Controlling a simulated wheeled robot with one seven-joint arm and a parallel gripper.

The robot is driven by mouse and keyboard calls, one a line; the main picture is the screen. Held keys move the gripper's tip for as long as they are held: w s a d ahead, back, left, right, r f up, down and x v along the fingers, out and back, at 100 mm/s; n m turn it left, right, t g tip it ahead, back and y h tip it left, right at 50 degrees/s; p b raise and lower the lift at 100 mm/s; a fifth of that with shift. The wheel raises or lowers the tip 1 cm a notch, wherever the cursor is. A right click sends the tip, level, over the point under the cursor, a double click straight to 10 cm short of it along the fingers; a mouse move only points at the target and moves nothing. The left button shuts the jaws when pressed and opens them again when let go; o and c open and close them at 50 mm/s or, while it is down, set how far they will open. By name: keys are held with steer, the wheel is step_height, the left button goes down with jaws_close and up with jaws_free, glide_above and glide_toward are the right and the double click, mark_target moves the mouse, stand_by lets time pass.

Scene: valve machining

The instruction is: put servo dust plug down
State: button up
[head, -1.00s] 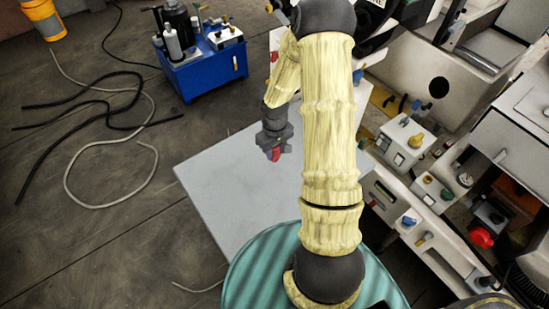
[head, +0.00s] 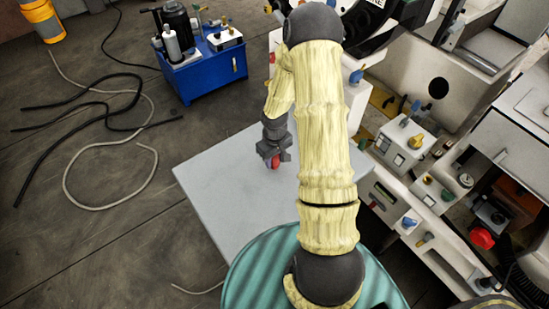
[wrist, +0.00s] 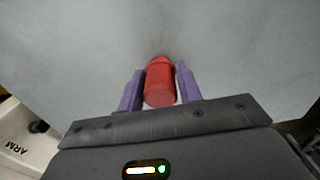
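The servo dust plug is a red, rounded cylinder (wrist: 160,82). It sits between the two purple fingertips of my gripper (wrist: 160,75) in the wrist view, with a fingertip close against each side. My gripper looks shut on it. In the head view the red plug (head: 274,162) shows at the lower end of my dark gripper (head: 273,155), over the light grey table top (head: 225,195). The gripper points down. I cannot tell whether the plug touches the table surface.
The table top around the gripper is bare. Machine housings with knobs (head: 405,140) stand to the right. A blue hydraulic unit (head: 205,70) stands on the floor behind, left of the arm. Hoses (head: 100,150) lie on the floor at left.

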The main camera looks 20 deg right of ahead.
steer(key=shift+o, duration=1.1)
step_height(320, 180, up, 11)
steer(key=shift+w+r+p, duration=0.1)
steer(key=shift+w+p, duration=0.05)
steer(key=shift+p, duration=0.7)
steer(key=shift+r, duration=0.55)
steer(key=s+a+r+m+t, duration=0.2)
steer(key=s+a+r, duration=0.7)
steer(key=s+r, duration=0.3)
steer(key=shift+s+a+r+t, duration=0.15)
steer(key=shift+s+a+t, duration=0.1)
steer(key=shift+s+t, duration=0.1)
